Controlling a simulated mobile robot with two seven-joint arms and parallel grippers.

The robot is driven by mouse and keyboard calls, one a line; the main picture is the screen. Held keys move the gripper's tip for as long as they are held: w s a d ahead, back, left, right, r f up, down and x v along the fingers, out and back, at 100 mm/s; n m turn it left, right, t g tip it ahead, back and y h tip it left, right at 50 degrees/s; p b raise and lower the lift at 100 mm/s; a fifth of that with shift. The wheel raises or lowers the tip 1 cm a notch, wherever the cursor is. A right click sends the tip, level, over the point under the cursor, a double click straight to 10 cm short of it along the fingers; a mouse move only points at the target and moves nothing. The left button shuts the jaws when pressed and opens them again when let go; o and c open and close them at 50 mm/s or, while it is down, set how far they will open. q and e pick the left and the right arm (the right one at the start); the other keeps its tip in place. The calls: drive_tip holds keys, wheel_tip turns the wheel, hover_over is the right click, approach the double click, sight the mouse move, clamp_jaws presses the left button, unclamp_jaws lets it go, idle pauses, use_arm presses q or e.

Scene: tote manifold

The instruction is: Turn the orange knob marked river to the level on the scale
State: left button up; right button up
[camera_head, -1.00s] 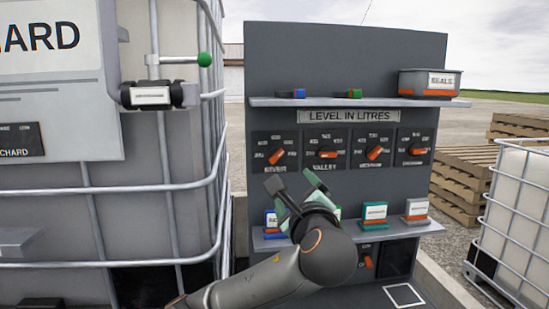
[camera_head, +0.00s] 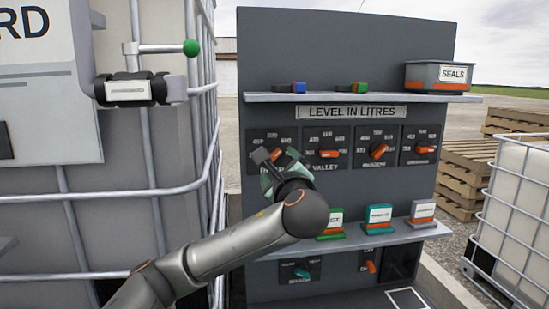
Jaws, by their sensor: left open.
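The gripper hides most of the river label and part of the knob. I cannot tell whether the fingers touch the knob. My right gripper is not in view.
Other orange knobs sit to the right: valley (camera_head: 329,154) and two more (camera_head: 378,151). A lower shelf (camera_head: 390,233) holds several labelled blocks. An upper shelf (camera_head: 320,97) carries the seals box (camera_head: 440,75). A caged tank (camera_head: 120,215) stands at left.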

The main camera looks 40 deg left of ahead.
sight(274, 158)
use_arm(q)
drive_tip(key=p+x, duration=0.1)
drive_tip(key=x, duration=0.5)
drive_tip(key=shift+c, duration=0.3)
drive_tip(key=c, duration=1.3)
